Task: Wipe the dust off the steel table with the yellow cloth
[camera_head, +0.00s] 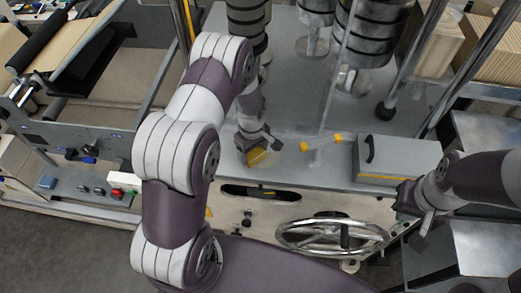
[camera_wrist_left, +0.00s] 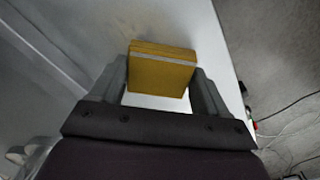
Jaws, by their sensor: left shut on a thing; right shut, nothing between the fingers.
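The steel table (camera_head: 222,172) is the grey top in the middle of the head view. The yellow cloth (camera_head: 258,158), a folded block, is between the fingers of my left gripper (camera_head: 257,145) near the table's front edge. In the left wrist view the cloth (camera_wrist_left: 160,75) sits between both fingers of the left gripper (camera_wrist_left: 162,88), over the pale tabletop (camera_wrist_left: 190,18). A faint brownish smudge shows beyond it there; I cannot tell clearly how far the dust spreads. My right gripper (camera_head: 418,204) is shut and empty, off the table's right front.
A grey box (camera_head: 398,157) with a black handle stands on the table's right. A yellow-ended item (camera_head: 320,142) lies between it and the left gripper. Dark ringed columns (camera_head: 370,35) rise behind. A handwheel (camera_head: 332,236) juts out below the front edge.

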